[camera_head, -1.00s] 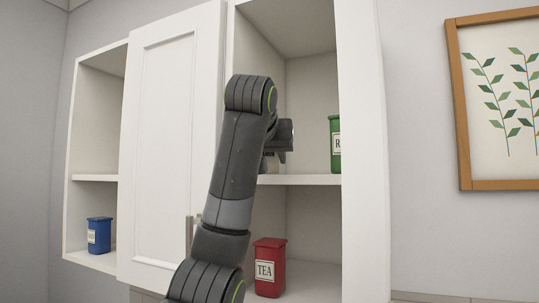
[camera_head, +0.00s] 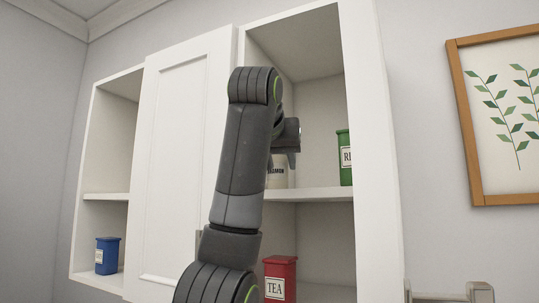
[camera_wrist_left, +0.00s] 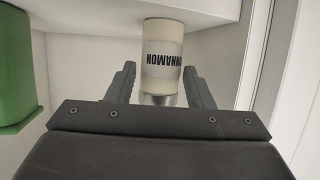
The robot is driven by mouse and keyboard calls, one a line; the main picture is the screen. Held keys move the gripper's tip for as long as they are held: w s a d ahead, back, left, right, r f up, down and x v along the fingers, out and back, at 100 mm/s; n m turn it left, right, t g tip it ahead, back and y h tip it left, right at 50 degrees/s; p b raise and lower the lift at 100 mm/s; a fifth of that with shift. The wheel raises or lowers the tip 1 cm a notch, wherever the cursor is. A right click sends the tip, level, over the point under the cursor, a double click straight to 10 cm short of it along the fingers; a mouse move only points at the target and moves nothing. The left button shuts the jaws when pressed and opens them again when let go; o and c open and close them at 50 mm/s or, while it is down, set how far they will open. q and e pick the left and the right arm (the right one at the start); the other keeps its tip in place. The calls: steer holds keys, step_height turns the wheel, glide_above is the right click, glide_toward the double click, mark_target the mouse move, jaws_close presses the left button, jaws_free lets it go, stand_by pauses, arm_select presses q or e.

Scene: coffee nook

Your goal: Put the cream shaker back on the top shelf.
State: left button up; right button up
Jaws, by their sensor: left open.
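The cream shaker (camera_head: 277,174), lettered CINNAMON, stands upright on the top shelf (camera_head: 318,193) of the open cabinet section, partly hidden behind my left arm. In the left wrist view the shaker (camera_wrist_left: 162,52) appears upside down, its base against the white shelf (camera_wrist_left: 90,15) and its grey cap (camera_wrist_left: 158,99) towards my gripper. My left gripper (camera_head: 288,158) is open at the shaker's top. Its fingers (camera_wrist_left: 158,88) lie to either side of the cap, with visible gaps. My right gripper is not in view.
A green canister (camera_head: 345,158) stands on the same shelf, right of the shaker. A red TEA canister (camera_head: 280,279) is on the level below. A blue canister (camera_head: 107,255) stands in the left section. The cabinet's right side wall (camera_head: 372,150) is close by. A pale object (camera_head: 450,293) shows at bottom right.

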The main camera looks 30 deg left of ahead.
arm_select(q)
steer(key=b+v, duration=0.5)
steer(key=v, duration=0.2)
steer(key=shift+s, duration=0.25)
steer(key=shift+r, duration=0.1)
steer(key=shift+d, duration=0.1)
stand_by(0.3)
